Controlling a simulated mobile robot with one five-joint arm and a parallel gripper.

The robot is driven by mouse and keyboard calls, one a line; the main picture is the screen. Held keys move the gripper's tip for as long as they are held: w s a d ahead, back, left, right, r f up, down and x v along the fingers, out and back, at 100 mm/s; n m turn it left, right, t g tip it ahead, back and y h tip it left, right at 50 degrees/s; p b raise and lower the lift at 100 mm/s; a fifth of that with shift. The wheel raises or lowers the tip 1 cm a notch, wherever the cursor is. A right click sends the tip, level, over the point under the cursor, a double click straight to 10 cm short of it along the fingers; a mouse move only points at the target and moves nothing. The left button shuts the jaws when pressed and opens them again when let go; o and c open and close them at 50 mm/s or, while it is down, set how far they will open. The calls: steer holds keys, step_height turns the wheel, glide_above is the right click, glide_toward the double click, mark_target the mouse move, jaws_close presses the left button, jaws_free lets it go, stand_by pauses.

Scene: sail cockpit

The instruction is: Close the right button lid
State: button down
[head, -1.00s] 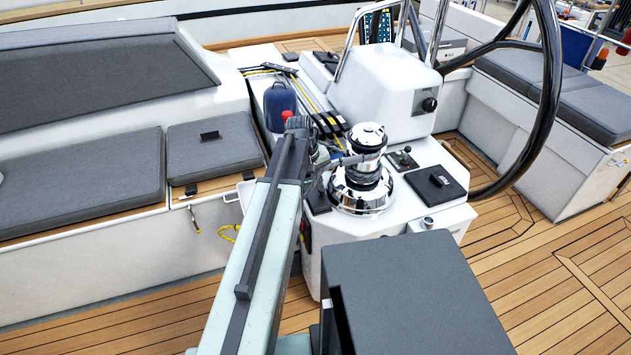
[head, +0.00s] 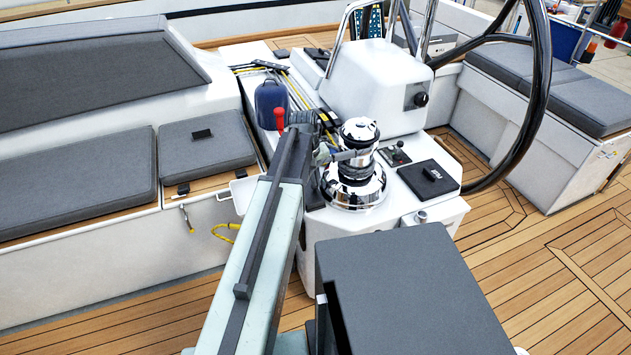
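A black square panel (head: 428,178) lies on the white console top, right of the chrome winch (head: 355,170). It has white lettering and a small dark raised piece, which looks like a button lid; its exact angle is too small to tell. Part of another dark panel (head: 313,196) shows left of the winch, mostly behind my arm. My arm reaches forward from the bottom. My gripper (head: 322,152) is at its far end, left of the winch and well left of the right panel. Its fingers are too hidden and small to read.
A small lever panel (head: 395,154) sits behind the right panel. A steering wheel (head: 540,90) stands at the right. A blue container (head: 271,103) and a red handle (head: 280,118) are left of the winch. Open teak deck (head: 560,270) lies at the right.

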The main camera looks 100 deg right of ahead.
step_height(320, 180, up, 14)
steer(key=p, duration=1.4)
steer(key=shift+w+a, duration=0.3)
steer(key=shift+a, duration=0.05)
